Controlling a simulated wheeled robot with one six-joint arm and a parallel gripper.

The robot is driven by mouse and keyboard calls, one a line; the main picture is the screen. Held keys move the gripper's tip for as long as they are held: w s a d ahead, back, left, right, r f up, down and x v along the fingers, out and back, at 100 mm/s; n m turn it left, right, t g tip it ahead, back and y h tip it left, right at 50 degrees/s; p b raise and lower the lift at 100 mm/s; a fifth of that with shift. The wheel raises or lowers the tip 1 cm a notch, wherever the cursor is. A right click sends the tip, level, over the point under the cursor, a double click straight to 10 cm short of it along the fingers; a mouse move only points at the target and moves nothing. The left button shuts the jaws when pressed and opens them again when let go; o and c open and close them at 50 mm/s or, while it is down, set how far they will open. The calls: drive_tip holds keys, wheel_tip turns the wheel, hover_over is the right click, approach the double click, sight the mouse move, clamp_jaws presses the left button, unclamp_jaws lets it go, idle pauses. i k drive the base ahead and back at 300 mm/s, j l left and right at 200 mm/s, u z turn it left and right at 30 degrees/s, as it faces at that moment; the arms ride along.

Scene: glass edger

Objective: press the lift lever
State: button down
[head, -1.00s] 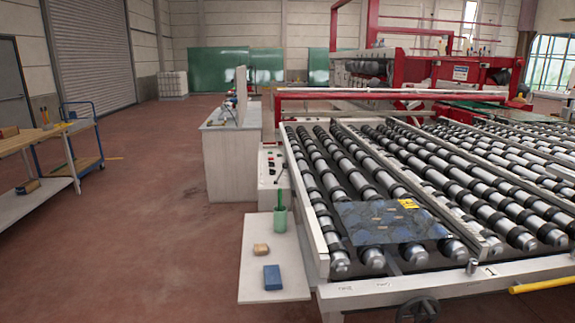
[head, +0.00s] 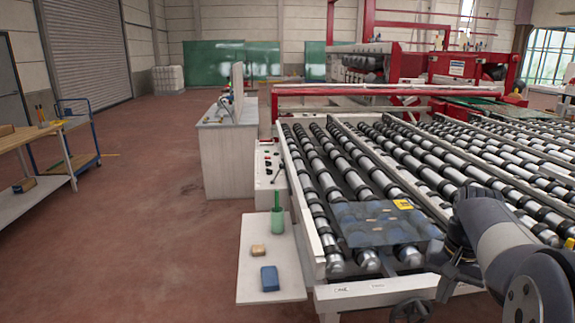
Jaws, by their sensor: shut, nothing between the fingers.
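A control box (head: 270,165) with several buttons stands at the left side of the roller table, and a thin dark lever (head: 281,167) stands up from it. I cannot tell for sure that this is the lift lever. My gripper (head: 444,291) is at the lower right, pointing down beside the front rail. It is shut and empty, small and dark in the picture, and well away from the control box. The yellow bar seen earlier at the front right is hidden by my arm.
A dark glass sheet (head: 385,224) lies on the rollers. A white side shelf (head: 252,285) holds a green bottle-like holder (head: 277,222), a tan block (head: 258,251) and a blue block (head: 270,278). A wooden bench (head: 30,140) stands left. The floor between is clear.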

sight(282, 167)
drive_tip(key=i+j+u, duration=1)
drive_tip(key=i+u, duration=0.55)
drive_tip(key=i+z, duration=0.35)
drive_tip(key=i, duration=0.25)
drive_tip(key=i+j+z, duration=0.1)
drive_tip(key=i+z, duration=0.25)
drive_tip(key=i, duration=0.2)
drive_tip(key=i+j+z, duration=0.35)
drive_tip(key=i, duration=0.25)
drive_tip(key=i+l+z, duration=0.1)
drive_tip(key=i+z, duration=0.15)
drive_tip(key=z, duration=0.15)
drive_tip(key=i+z, duration=0.25)
drive_tip(key=z, duration=0.15)
drive_tip(key=i+j+z, duration=0.1)
drive_tip(key=i+z, duration=0.15)
drive_tip(key=z, duration=0.15)
drive_tip(key=i+j+z, duration=0.15)
drive_tip(key=z, duration=0.3)
drive_tip(key=i+j+z, duration=0.25)
drive_tip(key=z, duration=0.15)
drive_tip(key=i, duration=0.1)
